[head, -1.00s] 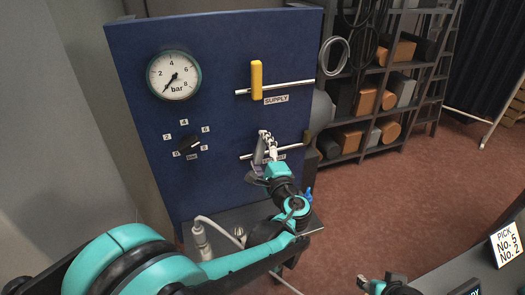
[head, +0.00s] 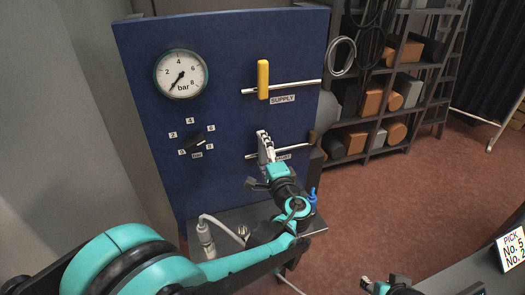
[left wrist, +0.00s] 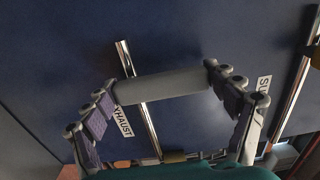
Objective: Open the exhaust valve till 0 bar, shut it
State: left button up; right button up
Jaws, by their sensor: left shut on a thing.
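The blue panel (head: 225,120) carries a pressure gauge (head: 181,75); its needle points down-left, near the low end of the scale. The exhaust valve has a grey handle (left wrist: 165,86) lying across its metal pipe (left wrist: 140,103) in the left wrist view. My left gripper (head: 265,143) is at this valve and shut on the handle, one finger at each end in the left wrist view. The EXHAUST label (left wrist: 122,121) is partly covered. The yellow supply handle (head: 263,80) stands upright across its pipe, above. My right gripper (head: 386,286) shows only partly at the bottom edge.
A grey ledge (head: 228,218) with a fitting and hose is below the panel. A shelf of boxes (head: 385,95) stands right. A PICK sign (head: 511,248) is at the lower right.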

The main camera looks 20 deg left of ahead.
pick_arm(q)
jog(key=o, duration=1.5)
jog(key=shift+a, duration=0.1)
jog(key=shift+o, duration=0.2)
jog(key=v, duration=1.2)
jog(key=s+a+f+n+g+h+b, duration=0.1)
jog(key=s+a+f+n+g, duration=0.15)
jog(key=a+f, duration=0.25)
jog(key=s+a+f+n+g+h+b, duration=0.1)
jog(key=s+a+f+n+g+h, duration=0.15)
jog(key=a+f, duration=0.2)
jog(key=s+d+f+n+g+h, duration=0.3)
jog(key=s+f+n+h, duration=0.3)
jog(key=s, duration=0.5)
jog(key=shift+f+b, duration=0.3)
jog(key=shift+b, duration=0.15)
